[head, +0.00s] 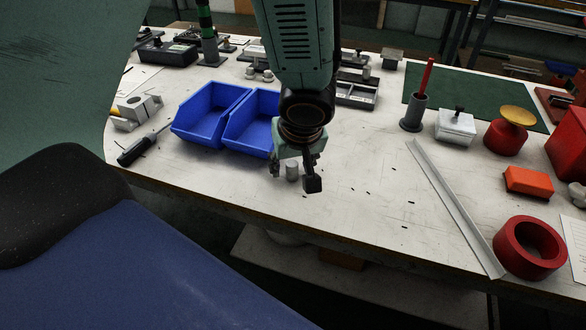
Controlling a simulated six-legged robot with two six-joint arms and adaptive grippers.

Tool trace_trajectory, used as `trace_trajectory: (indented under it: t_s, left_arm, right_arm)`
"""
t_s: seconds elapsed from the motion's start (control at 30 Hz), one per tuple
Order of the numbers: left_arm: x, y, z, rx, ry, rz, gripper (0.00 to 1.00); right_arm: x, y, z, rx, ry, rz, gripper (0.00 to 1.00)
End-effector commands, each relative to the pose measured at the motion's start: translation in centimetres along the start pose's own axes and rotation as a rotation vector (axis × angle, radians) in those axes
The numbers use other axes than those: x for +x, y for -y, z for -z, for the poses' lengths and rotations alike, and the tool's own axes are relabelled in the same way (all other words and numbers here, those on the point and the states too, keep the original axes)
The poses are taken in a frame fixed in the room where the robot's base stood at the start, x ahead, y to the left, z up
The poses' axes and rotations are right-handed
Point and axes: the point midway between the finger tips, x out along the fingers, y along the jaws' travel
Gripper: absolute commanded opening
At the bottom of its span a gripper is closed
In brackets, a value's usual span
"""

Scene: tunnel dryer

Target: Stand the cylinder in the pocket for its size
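A small grey cylinder (292,171) stands upright near the front edge of the table, right of the blue bins. My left gripper (294,176) reaches down over it from above. Its dark fingertips are spread, one on each side of the cylinder, and a gap seems to show beside it. Contact cannot be made out for certain. A grey tray with compartments (357,94) lies behind the arm, partly hidden by it. No pocket can be clearly identified as matching the cylinder's size. My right gripper is not in view.
Two blue bins (206,112) stand left of the gripper, near a screwdriver (143,146). A metal angle strip (455,205), red tape roll (530,248), orange box (528,182) and grey cup (414,112) are at right. The table between gripper and strip is mostly clear, with small dark bits.

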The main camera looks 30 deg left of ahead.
Motion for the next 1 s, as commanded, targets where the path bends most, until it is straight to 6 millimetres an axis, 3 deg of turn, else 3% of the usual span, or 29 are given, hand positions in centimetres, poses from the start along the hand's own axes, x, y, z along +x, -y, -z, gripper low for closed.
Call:
trace_trajectory:
  t_s: [0.53, 1.0]
  left_arm:
    - [0.04, -0.11, 0.11, 0.001, 0.0, -0.001, 0.01]
    - [-0.31, -0.16, 0.35, 0.001, -0.001, -0.001, 0.0]
  right_arm:
    - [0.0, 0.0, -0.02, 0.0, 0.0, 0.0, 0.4]
    - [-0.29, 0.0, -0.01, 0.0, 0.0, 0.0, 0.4]
